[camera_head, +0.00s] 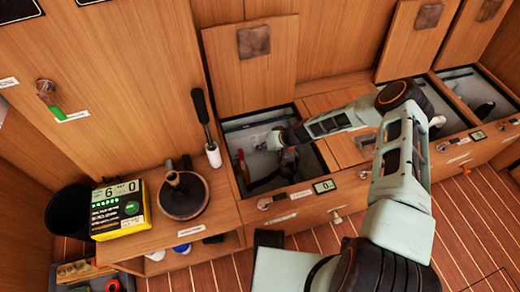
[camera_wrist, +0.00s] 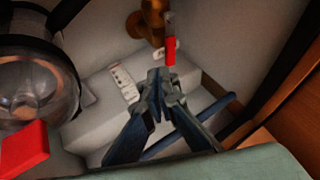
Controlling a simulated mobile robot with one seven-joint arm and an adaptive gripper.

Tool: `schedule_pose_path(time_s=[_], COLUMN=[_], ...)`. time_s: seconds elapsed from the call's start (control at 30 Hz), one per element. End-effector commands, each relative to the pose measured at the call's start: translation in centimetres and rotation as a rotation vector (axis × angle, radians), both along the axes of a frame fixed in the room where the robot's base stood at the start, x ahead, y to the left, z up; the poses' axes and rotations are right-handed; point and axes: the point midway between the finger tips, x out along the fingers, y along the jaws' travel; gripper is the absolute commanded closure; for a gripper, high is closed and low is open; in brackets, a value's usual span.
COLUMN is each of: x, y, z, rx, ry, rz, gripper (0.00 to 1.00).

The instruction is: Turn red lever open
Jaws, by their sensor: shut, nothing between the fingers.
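A small red lever (camera_wrist: 170,51) hangs down beside a brass valve body (camera_wrist: 151,22) at the top of the wrist view. My gripper (camera_wrist: 164,76) is shut and empty, its fingertips just below the lever's lower end in the picture. I cannot tell whether they touch it. A second red piece (camera_wrist: 24,149) shows at the lower left of the wrist view. In the head view my gripper (camera_head: 288,158) is down inside an open bench compartment (camera_head: 318,158), and my wrist hides part of the fittings there.
A clear round housing (camera_wrist: 42,85) stands left of my gripper. A labelled white step (camera_wrist: 100,135) and a dark blue pipe (camera_wrist: 205,122) lie under the fingers. The compartment wall (camera_wrist: 290,75) is close on the right. A raised wooden lid (camera_head: 255,75) stands behind the compartment.

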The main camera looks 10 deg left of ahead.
Motion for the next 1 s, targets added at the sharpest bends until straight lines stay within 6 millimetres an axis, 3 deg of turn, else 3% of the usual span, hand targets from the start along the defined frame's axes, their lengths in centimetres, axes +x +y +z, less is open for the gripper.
schedule_pose_path(time_s=[0.2, 0.4, 1.0], x=[0.7, 1.4, 1.8], y=[2.4, 4.0, 4.3], z=[-3.9, -6.1, -6.8], rx=[-0.001, -0.002, -0.001], ry=[0.003, 0.001, 0.002], rz=[0.000, 0.000, -0.007], gripper=[1.00, 1.00, 1.00])
